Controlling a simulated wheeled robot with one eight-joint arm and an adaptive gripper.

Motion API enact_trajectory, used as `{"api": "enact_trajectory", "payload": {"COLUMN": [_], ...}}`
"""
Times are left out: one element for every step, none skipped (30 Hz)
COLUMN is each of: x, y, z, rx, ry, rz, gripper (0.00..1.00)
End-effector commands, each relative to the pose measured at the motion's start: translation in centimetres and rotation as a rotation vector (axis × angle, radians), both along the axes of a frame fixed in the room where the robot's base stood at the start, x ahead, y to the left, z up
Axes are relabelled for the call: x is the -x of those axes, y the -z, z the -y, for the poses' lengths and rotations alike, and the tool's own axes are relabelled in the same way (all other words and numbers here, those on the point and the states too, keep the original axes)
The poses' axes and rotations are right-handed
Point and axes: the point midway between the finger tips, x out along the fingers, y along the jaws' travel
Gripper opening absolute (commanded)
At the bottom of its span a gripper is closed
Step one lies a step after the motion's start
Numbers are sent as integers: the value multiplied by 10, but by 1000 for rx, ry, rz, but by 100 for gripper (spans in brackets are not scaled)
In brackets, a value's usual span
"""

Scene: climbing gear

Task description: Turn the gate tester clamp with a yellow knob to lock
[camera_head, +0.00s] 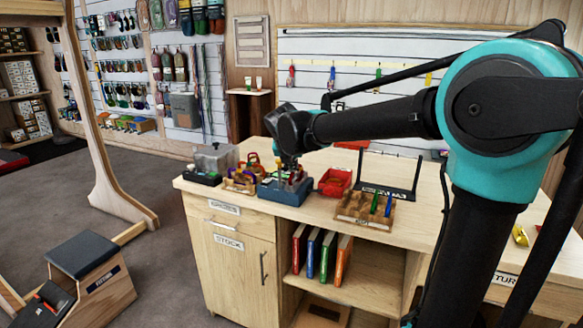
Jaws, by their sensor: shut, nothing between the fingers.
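A blue-grey block-like fixture (286,193), which may be the gate tester, stands at the front of the wooden workbench. My gripper (289,170) points down right over it, its fingers shut and holding nothing. I cannot tell whether the fingertips touch the fixture or hang just above it. No yellow knob can be made out clearly; my gripper covers part of the fixture's top, and the clamp's position cannot be read.
Left of the fixture stand a wooden rack with small coloured gear (240,181) and a clear-lidded box (216,158). To its right are a red bin (335,182), a wooden block with green and blue pieces (352,209) and a black wire stand (415,180).

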Motion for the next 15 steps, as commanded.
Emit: {"api": "enact_trajectory", "payload": {"x": [-1, -1, -1, -2, -2, -2, -3, -3, -4, -4, -5, -5, -5, -6, -6], "y": [0, 0, 0, 0, 0, 0, 0, 0, 0, 0, 0, 0, 0, 0, 0], "z": [0, 1, 1, 1, 1, 1, 2, 2, 2, 2, 3, 3, 3, 3, 3], "rx": [0, 0, 0, -1, -1, -1, -1, -1, -1, -1, -1, -1, -1, -1, -1], "ry": [0, 0, 0, 1, 1, 1, 1, 1, 1, 1, 1, 1, 1, 1, 1], "rz": [0, 0, 0, 0, 0, 0, 0, 0, 0, 0, 0, 0, 0, 0, 0], "gripper": [0, 0, 0, 0, 0, 0, 0, 0, 0, 0, 0, 0, 0, 0, 0]}}
